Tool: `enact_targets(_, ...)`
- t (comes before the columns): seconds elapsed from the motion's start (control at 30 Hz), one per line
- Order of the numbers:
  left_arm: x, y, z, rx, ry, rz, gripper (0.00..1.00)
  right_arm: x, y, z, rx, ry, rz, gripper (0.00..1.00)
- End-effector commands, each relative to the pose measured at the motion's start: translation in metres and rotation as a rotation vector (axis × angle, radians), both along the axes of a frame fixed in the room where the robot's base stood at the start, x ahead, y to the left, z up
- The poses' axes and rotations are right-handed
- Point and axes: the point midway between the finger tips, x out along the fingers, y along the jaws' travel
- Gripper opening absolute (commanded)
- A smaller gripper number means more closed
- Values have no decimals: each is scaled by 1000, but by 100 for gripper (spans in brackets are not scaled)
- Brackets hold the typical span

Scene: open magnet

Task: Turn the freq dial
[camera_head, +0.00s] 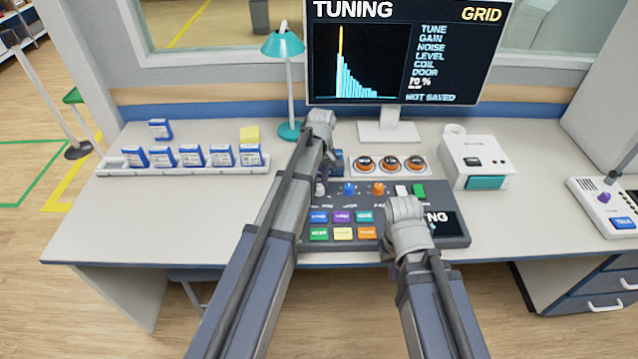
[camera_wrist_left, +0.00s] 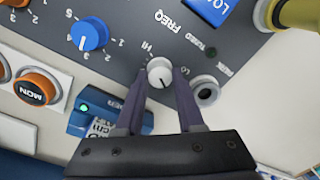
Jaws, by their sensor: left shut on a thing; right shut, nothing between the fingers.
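The freq dial is a small white knob (camera_wrist_left: 160,72) with a dark pointer line, on the dark grey control panel (camera_wrist_left: 130,35). The word FREQ is printed beside it, with HI and LO marks around it. In the left wrist view my left gripper (camera_wrist_left: 161,78) is shut on this knob, one finger on each side. In the head view the knob (camera_head: 320,189) shows partly beside my left arm, and my left gripper (camera_head: 319,125) is seen from above. My right gripper (camera_head: 404,210) is shut and empty over the panel's right part, covering some of its small screen (camera_head: 442,222).
A blue dial (camera_wrist_left: 88,33) and an orange dial (camera_head: 378,189) sit in the same row. Coloured buttons (camera_head: 342,233) lie nearer. Behind are several orange knobs (camera_head: 389,164), a teal lamp (camera_head: 289,130) and a monitor (camera_head: 398,50). Blue-labelled cartridges (camera_head: 191,156) stand left; the desk front-left is clear.

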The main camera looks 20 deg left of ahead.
Motion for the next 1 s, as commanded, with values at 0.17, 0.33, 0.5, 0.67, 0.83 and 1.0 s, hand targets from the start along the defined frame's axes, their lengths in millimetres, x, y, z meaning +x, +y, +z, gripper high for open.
enact_targets(0.17, 0, 0, 0, 0, 0, -1, 51, 0, 0, 0, 0, 0, 0, 0)
enact_targets(0.33, 0, 0, 0, 0, 0, -1, 67, 0, 0, 0, 0, 0, 0, 0)
enact_targets(0.5, 0, 0, 0, 0, 0, -1, 67, 0, 0, 0, 0, 0, 0, 0)
enact_targets(0.67, 0, 0, 3, 0, 0, -1, 67, 0, 0, 3, 0, 0, 0, 0)
enact_targets(0.83, 0, 0, 14, 0, 0, -1, 67, 0, 0, 14, 0, 0, 0, 0)
enact_targets(1.0, 1, -1, 34, 0, 0, -1, 67, 0, 0, 34, 0, 0, 0, 0)
